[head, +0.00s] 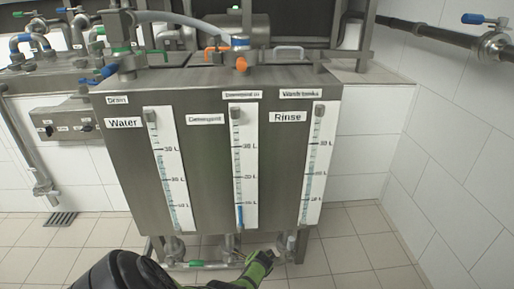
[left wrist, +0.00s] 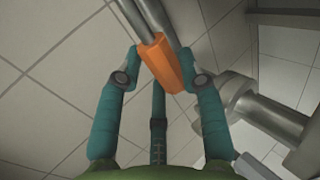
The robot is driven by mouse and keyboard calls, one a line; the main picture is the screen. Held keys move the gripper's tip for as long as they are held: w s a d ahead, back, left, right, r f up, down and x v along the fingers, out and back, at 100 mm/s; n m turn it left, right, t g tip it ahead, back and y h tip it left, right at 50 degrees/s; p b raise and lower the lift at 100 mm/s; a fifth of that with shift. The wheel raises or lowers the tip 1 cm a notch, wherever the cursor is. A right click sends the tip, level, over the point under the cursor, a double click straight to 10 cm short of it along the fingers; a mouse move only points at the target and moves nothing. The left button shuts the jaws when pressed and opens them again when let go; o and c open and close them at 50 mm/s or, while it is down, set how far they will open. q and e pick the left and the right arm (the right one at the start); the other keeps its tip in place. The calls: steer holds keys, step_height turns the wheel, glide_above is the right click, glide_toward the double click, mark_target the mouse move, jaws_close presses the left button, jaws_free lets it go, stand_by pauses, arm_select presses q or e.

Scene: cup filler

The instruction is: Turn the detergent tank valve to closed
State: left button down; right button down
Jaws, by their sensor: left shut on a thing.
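The steel detergent tank section (head: 207,165) is the middle one, between those labelled Water and Rinse. Its gauge (head: 240,172) shows blue liquid near the bottom. My left gripper (head: 262,258) is low at the tank's foot, below and slightly right of the detergent gauge, and mostly hides the valve in the head view. A metal pipe runs beside the handle. My right gripper is not in view.
Another pipe fitting (left wrist: 250,105) stands close to the right finger. Pipes run under the tank, with a green handle (head: 190,264) to the left. An orange lever (head: 216,50) is on the tank top. A white tiled wall (head: 455,150) is at right; the floor before it is clear.

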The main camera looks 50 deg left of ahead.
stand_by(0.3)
arm_select(q)
steer(key=c, duration=0.8)
jaws_free()
steer(key=shift+f, duration=0.1)
steer(key=shift+o, duration=0.2)
steer(key=v, duration=1.2)
steer(key=shift+w, duration=0.1)
